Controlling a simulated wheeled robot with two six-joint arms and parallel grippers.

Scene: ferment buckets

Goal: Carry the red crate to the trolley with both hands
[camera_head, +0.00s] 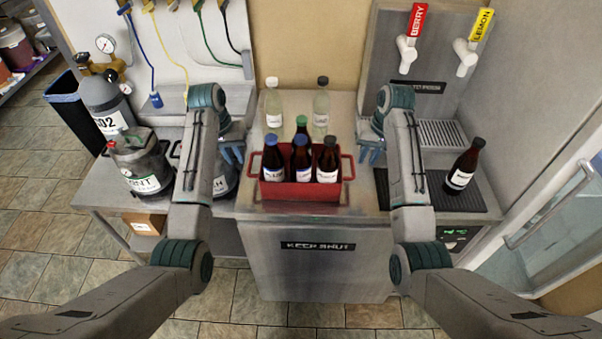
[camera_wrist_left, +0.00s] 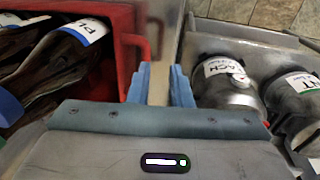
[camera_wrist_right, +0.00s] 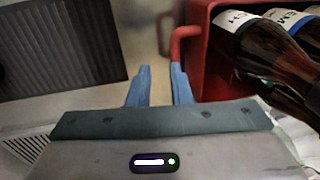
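The red crate (camera_head: 302,191) stands on the steel counter and holds several dark bottles (camera_head: 301,160). It has a red handle at each end. My left gripper (camera_head: 232,153) is open at the crate's left side; in the left wrist view the red handle (camera_wrist_left: 138,42) lies ahead of one fingertip. My right gripper (camera_head: 370,153) is open at the right side; in the right wrist view the other handle (camera_wrist_right: 184,42) lies ahead of one fingertip. Neither handle appears gripped. I cannot make out a trolley in these views.
Two clear bottles (camera_head: 321,107) stand behind the crate. One dark bottle (camera_head: 465,167) stands on the black mat at right, below the taps (camera_head: 407,53). Metal kegs (camera_head: 143,165) and a gas cylinder (camera_head: 106,103) stand at left. Tiled floor is open at left.

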